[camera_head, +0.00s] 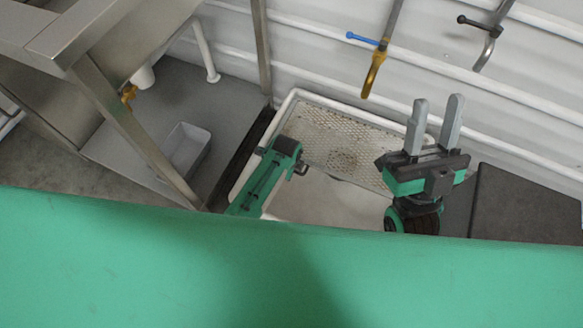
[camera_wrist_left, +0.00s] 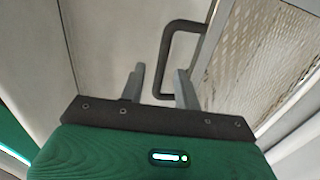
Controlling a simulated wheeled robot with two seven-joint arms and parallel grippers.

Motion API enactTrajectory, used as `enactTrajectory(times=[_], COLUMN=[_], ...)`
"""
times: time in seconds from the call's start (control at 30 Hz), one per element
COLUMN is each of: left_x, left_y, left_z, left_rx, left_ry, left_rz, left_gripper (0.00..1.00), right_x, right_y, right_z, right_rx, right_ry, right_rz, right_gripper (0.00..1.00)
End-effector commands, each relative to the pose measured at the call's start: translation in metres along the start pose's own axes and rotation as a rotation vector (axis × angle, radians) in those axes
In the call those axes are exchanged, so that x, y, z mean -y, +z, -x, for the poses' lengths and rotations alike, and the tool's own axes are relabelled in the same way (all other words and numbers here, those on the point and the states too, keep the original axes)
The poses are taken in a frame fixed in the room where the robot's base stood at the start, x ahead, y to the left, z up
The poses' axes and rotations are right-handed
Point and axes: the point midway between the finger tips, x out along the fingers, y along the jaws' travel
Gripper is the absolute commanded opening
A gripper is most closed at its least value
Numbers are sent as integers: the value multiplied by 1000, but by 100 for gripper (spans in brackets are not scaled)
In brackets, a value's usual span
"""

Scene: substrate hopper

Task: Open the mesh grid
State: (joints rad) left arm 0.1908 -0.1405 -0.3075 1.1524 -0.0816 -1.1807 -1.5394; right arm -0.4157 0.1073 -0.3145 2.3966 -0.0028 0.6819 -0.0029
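The mesh grid (camera_head: 345,142) is a perforated, stained metal panel lying across the far part of a white basin. It also shows at the right in the left wrist view (camera_wrist_left: 255,55), with a dark U-shaped handle (camera_wrist_left: 167,58) on its edge. My left gripper (camera_wrist_left: 159,76) is open. Its fingers are apart, with the handle's lower end between or just beyond them; I cannot tell if they touch it. In the head view its fingers are hidden. My right gripper (camera_head: 435,112) is open and empty, fingers pointing up, at the basin's right side.
The white basin (camera_head: 310,208) is open in front of the grid. A blue-handled pipe valve (camera_head: 365,41) and a black-handled one (camera_head: 481,25) hang on the wall behind. A metal frame stands left, with a grey tub (camera_head: 186,148) on the floor. A dark slab (camera_head: 525,205) lies right.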

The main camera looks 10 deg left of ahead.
Motion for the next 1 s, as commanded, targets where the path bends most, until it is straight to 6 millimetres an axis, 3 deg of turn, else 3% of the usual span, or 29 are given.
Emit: enactTrajectory(times=[0.1,0.3,0.67,1.0], left_x=[0,0,0,4], left_y=[0,0,0,1], left_z=[0,0,2,16], left_rx=[0,0,0,1], left_ry=[0,0,1,1], left_rz=[0,0,1,0], left_gripper=[33,0,0,0], right_x=[0,0,0,10], right_y=[0,0,2,58], right_z=[0,0,-2,26], right_rx=[1,2,19,399], right_ry=[0,0,2,21], right_rz=[0,0,-2,-53], right_gripper=[36,36,36,36])
